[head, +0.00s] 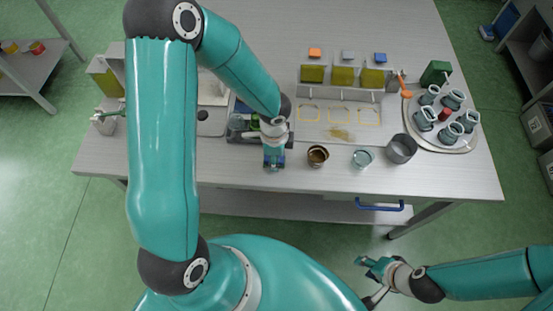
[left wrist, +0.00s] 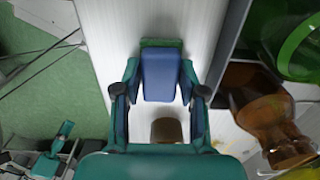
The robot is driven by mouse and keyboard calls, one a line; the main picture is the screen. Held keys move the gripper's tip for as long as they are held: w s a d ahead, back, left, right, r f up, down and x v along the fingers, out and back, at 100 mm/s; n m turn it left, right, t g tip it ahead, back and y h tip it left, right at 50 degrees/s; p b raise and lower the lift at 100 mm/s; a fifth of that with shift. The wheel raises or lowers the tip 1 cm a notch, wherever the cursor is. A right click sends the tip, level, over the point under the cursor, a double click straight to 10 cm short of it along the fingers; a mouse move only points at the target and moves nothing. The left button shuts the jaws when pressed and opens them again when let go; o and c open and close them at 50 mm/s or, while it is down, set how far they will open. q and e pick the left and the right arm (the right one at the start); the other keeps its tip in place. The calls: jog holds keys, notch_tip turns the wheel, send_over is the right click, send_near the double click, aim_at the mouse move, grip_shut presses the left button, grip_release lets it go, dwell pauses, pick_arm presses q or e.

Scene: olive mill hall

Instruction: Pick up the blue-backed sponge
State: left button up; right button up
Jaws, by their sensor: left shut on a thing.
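The blue-backed sponge (left wrist: 160,75) shows in the left wrist view as a blue block with a green edge at its far end. My left gripper (left wrist: 160,80) is shut on it, one finger on each side. In the head view my left gripper (head: 273,160) is over the front of the counter, and the sponge is hard to make out there. My right gripper (head: 368,278) is empty and appears open, off the counter's front edge over the floor.
A brown cup (head: 318,156), a glass (head: 362,159) and a grey pot (head: 401,148) stand right of my left gripper. A round tray (head: 410,128) holds several grey cups. A brown bottle (left wrist: 265,110) lies close by in the wrist view. The counter's front left (head: 225,172) is clear.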

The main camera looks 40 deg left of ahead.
pick_arm(q)
jog(key=shift+r, duration=0.1)
jog(key=shift+r, duration=0.6)
notch_tip(320, 180, up, 19)
jog(key=shift+f+p, duration=0.2)
jog(key=shift+p, duration=0.65)
